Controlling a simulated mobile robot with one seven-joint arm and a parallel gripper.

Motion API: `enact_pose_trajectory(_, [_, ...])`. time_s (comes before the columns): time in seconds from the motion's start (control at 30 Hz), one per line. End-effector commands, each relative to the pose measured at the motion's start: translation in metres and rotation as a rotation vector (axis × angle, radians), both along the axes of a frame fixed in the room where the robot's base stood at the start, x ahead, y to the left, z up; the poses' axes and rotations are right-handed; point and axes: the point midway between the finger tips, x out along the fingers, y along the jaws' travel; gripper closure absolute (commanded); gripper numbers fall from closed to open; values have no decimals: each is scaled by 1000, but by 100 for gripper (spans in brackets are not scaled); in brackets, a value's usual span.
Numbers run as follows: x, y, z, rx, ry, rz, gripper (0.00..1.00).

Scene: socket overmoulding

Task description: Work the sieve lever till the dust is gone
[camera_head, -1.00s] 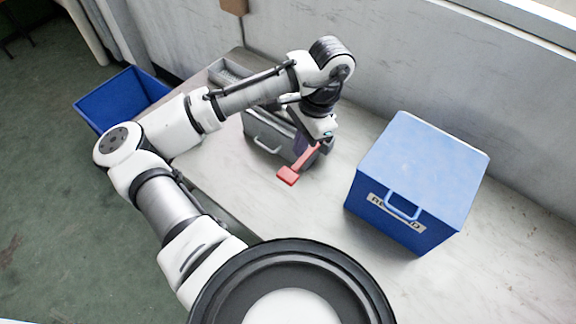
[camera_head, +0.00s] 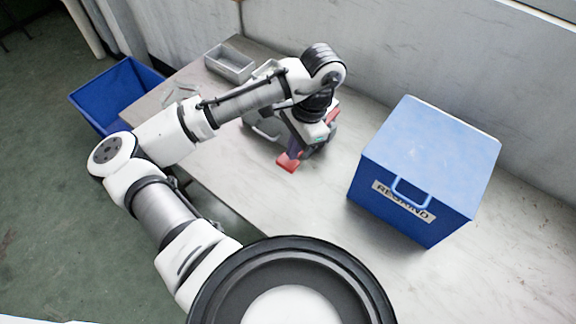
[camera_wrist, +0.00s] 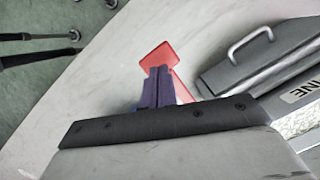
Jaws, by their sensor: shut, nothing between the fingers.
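The sieve lever is red with a flat paddle end (camera_head: 287,163); the paddle also shows in the wrist view (camera_wrist: 158,56). It sticks out at the front of the grey sieve box (camera_head: 262,129), which has a metal handle (camera_wrist: 249,43) in the wrist view. My gripper (camera_head: 297,153) is shut and empty, its purple fingers (camera_wrist: 157,84) held together just above or against the lever; I cannot tell if they touch it. My wrist hides much of the box and of the lever's arm. Dust cannot be made out.
A blue box labelled REGRIND (camera_head: 425,170) stands to the right on the pale bench (camera_head: 330,215). A grey tray (camera_head: 230,64) lies at the back left. A blue bin (camera_head: 118,92) stands on the floor left of the bench. The bench between the sieve and the blue box is clear.

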Motion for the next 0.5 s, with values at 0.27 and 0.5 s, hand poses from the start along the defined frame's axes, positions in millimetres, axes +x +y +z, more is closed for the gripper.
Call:
enact_pose_trajectory(0.27, [-1,2,-5,0,0,0,100])
enact_pose_trajectory(0.5, [-1,1,-8,0,0,0,100])
